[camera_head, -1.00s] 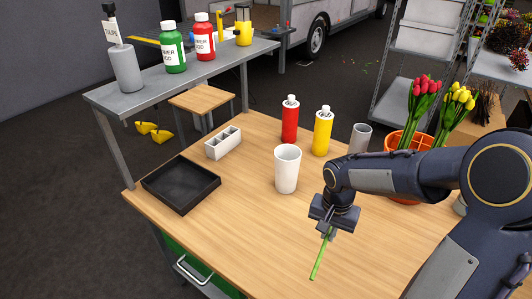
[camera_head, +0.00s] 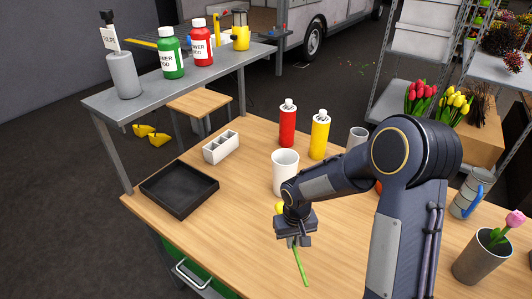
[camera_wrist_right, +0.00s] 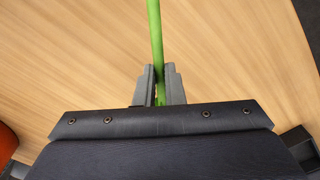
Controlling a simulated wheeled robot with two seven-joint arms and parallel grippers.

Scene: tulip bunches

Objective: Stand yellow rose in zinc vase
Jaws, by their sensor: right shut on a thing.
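The yellow rose shows as a small yellow bloom (camera_head: 279,207) beside my right wrist and a green stem (camera_head: 301,268) slanting down below the fingers. My right gripper (camera_head: 292,241) is shut on the stem, above the near part of the wooden table. In the right wrist view, the stem (camera_wrist_right: 155,35) runs between the two fingers (camera_wrist_right: 160,88); the bloom is out of that view. A grey metallic vase (camera_head: 478,262) with a pink tulip stands at the right. A plain grey cylinder (camera_head: 357,137) stands behind my arm. I cannot tell which is the zinc vase. My left gripper is out of view.
A white cup (camera_head: 285,165) stands just behind my right gripper. Red (camera_head: 287,125) and yellow (camera_head: 319,136) bottles stand behind it. A black tray (camera_head: 180,188) and a white divided holder (camera_head: 220,147) are at the left. A blue-handled container (camera_head: 467,196) stands right of my arm.

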